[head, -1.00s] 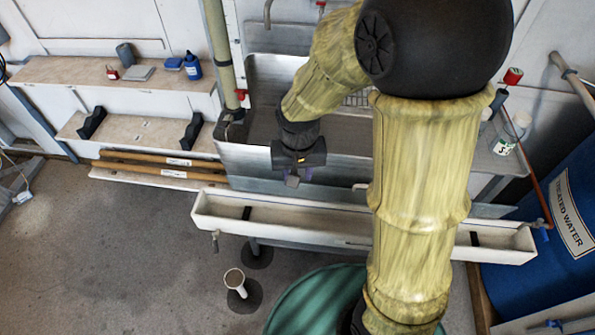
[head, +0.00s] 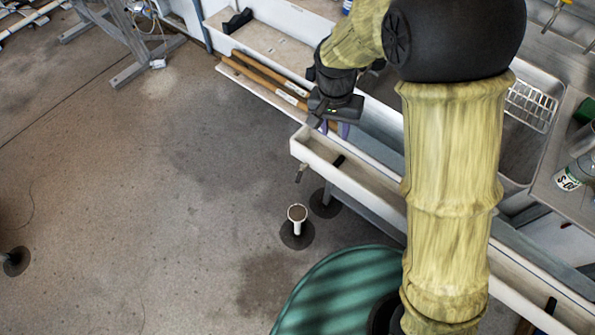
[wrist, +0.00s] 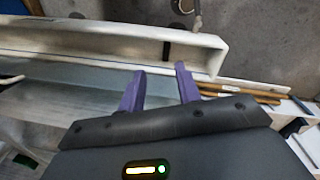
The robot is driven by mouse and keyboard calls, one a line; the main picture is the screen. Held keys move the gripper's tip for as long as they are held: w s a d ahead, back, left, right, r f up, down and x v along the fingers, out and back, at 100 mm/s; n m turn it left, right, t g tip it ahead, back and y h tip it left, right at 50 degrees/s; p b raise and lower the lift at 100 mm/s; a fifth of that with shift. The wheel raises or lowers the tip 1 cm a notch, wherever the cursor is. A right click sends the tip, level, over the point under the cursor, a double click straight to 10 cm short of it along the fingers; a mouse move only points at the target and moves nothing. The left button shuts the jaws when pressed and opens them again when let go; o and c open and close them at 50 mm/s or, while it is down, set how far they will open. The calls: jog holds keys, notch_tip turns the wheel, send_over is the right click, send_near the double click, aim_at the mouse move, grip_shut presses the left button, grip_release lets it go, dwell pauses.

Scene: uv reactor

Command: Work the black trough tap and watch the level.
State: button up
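The long white trough (head: 385,186) runs along the front of the sink bench. A small grey metal tap (head: 300,172) hangs under its near left end; the tap's handle and setting are too small to tell. In the wrist view the trough (wrist: 120,42) crosses above my fingers, with the tap (wrist: 197,20) beyond its end wall, near the top edge. My gripper (head: 336,128) is over the back side of the trough's left part, apart from the tap. In the wrist view my gripper (wrist: 160,70) has its two purple fingers spread with nothing between them. No water level can be made out.
A white standpipe (head: 297,214) rises from the floor below the tap. Wooden poles (head: 266,80) lie on a low ledge to the left of the trough. A wire rack (head: 530,106) sits in the steel sink. The floor at left is open.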

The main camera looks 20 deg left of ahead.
jog(key=h, duration=0.1)
send_over(298, 176)
jog(key=a, duration=0.4)
notch_tip(298, 176, down, 3)
jog(key=shift+s+d+r+n+b, duration=0.2)
jog(key=shift+n+b, duration=0.1)
jog(key=shift+n, duration=0.1)
jog(key=shift+f, duration=0.1)
jog(key=d+f, duration=0.1)
jog(key=f, duration=0.4)
jog(key=d+f+b, duration=0.1)
jog(key=f, duration=0.5)
jog(key=d+f, duration=0.1)
jog(key=f, duration=0.5)
jog(key=shift+w+d+b, duration=0.15)
jog(key=shift+w+b, duration=0.1)
jog(key=shift+b, duration=0.15)
grip_shut()
